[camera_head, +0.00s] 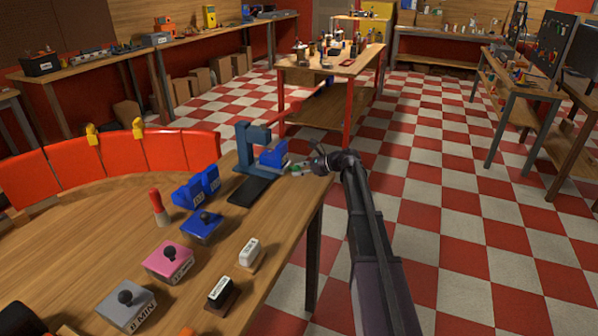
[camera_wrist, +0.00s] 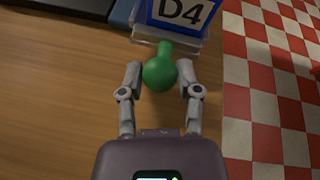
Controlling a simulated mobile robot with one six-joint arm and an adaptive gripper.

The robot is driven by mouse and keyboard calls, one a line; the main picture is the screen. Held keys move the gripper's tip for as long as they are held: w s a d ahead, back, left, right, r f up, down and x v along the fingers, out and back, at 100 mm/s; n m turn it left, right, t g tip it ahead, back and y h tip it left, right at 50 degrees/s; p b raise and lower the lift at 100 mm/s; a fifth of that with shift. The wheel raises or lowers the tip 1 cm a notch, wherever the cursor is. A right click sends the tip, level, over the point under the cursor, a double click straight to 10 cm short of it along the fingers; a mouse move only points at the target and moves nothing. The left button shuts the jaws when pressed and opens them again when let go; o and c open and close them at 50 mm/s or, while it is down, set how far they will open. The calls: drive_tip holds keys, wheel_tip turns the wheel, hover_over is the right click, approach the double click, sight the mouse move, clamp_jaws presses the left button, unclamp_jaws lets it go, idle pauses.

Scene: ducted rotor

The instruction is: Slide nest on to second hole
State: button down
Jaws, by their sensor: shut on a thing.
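A blue press (camera_head: 250,148) stands near the table's far right corner, with a black base plate (camera_head: 254,190) in front of it. A blue block marked D4 (camera_wrist: 180,14) shows at the top of the wrist view. Below it is a pale, see-through slide (camera_wrist: 170,43), which may be the nest. A green ball knob (camera_wrist: 160,73) on a short stem points from it toward me. My gripper (camera_wrist: 162,76) is shut on this knob, one finger on each side. It also shows in the head view (camera_head: 316,166). I cannot make out any holes.
A blue box (camera_head: 202,226), pink box (camera_head: 168,262) and grey box (camera_head: 127,305) with black knobs stand on the table (camera_head: 95,240), with stamps (camera_head: 221,291) and a red-handled tool (camera_head: 158,206). Checkered floor (camera_head: 430,220) lies open beyond its right edge.

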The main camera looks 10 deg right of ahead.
drive_tip(key=shift+c, duration=1.5)
unclamp_jaws()
drive_tip(key=shift+w+d, duration=0.15)
drive_tip(key=shift+w, duration=0.05)
drive_tip(key=shift+s, duration=0.1)
